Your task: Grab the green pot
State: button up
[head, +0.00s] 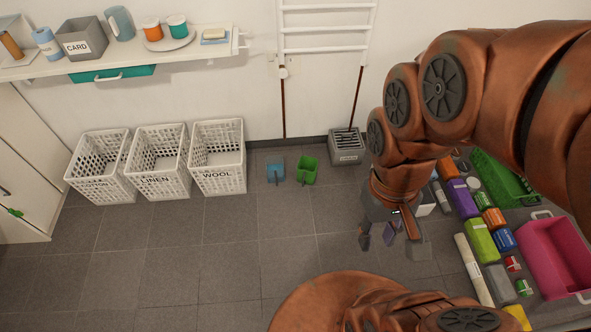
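A small green open container (307,170) stands on the floor tiles near the back wall, right beside a similar blue one (276,170). A teal-green pot (177,26) stands on a round plate (187,40) on the wall shelf, next to an orange pot (153,30). Which of the green ones is the task's pot I cannot tell. My gripper (378,236) points down over the floor, in front of and to the right of the floor containers and apart from them. Its fingertips look spread, with nothing clearly held between them.
Three white baskets (217,160) stand along the wall at left. A grey slotted box (346,147) stands right of the green container. Many packages, a pink crate (552,258) and a green crate (507,180) crowd the right. The middle floor (200,255) is clear.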

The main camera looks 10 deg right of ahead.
aim_at(308, 167)
jog(key=u, duration=0.5)
jog(key=i, duration=1.65)
jog(key=z, duration=0.45)
